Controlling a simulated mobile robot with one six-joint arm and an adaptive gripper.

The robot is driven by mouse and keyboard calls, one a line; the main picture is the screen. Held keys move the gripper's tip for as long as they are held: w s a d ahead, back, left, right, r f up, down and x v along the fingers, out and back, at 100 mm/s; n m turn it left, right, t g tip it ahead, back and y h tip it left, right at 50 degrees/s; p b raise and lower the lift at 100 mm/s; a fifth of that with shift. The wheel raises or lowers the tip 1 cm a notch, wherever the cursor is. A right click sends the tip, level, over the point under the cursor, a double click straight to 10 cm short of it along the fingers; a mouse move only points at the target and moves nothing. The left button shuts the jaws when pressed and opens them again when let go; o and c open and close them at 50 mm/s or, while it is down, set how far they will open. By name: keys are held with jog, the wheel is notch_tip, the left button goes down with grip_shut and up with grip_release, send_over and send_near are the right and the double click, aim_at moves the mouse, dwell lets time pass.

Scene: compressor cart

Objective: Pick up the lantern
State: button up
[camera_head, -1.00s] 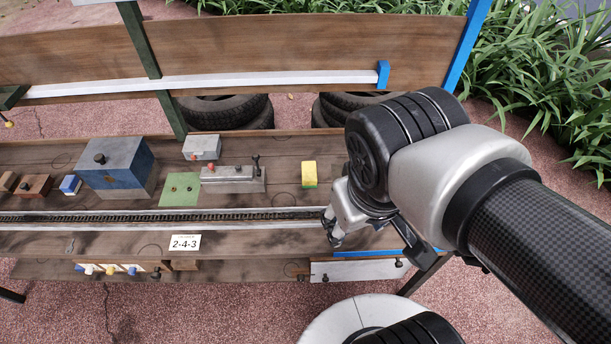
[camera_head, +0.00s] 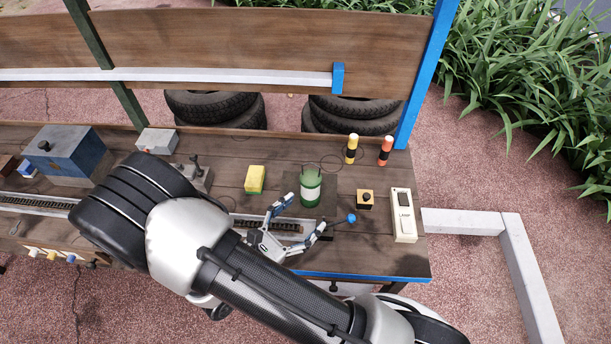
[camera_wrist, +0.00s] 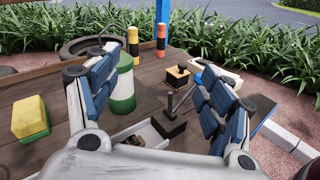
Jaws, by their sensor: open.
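The lantern (camera_head: 311,188) is a green cylinder with a white band, standing upright on a dark square patch on the bench top. My gripper (camera_head: 303,214) is open and empty, low over the bench just in front of the lantern, its fingers pointing towards it. In the wrist view the lantern (camera_wrist: 124,88) is left of centre, partly hidden behind the left finger. The open fingers (camera_wrist: 150,82) spread to either side, with the lantern closer to the left one. I cannot tell whether that finger touches it.
Right of the lantern are a lever with a blue knob (camera_head: 351,218), a small black-knobbed box (camera_head: 365,199) and a LAMP switch box (camera_head: 404,215). A yellow block (camera_head: 255,180) sits to the left. Yellow (camera_head: 352,148) and orange (camera_head: 386,150) banded posts stand behind.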

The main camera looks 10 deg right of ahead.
aim_at(306, 193)
jog(key=a+f+n+t+y, duration=0.1)
jog(key=f+n, duration=0.1)
jog(key=a+f+n+t+y, duration=0.1)
jog(key=f+n+t, duration=0.1)
jog(key=f, duration=0.1)
jog(key=a+f+n+t+y, duration=0.1)
jog(key=a+f, duration=0.1)
jog(key=shift+f+n+t, duration=0.15)
jog(key=shift+n+t, duration=0.25)
jog(key=shift+w+d+f+y+b, duration=0.15)
jog(key=shift+w+d+y+b, duration=0.05)
jog(key=shift+w+y+b, duration=0.1)
jog(key=b+x, duration=0.2)
jog(key=x, duration=0.9)
jog(key=shift+d, duration=0.1)
jog(key=shift+b+x, duration=1)
jog(key=shift+x, duration=1.7)
jog(key=shift+f, duration=0.2)
jog(key=shift+c, duration=0.4)
jog(key=c, duration=1.3)
jog(key=shift+c, duration=0.6)
jog(key=shift+r, duration=0.15)
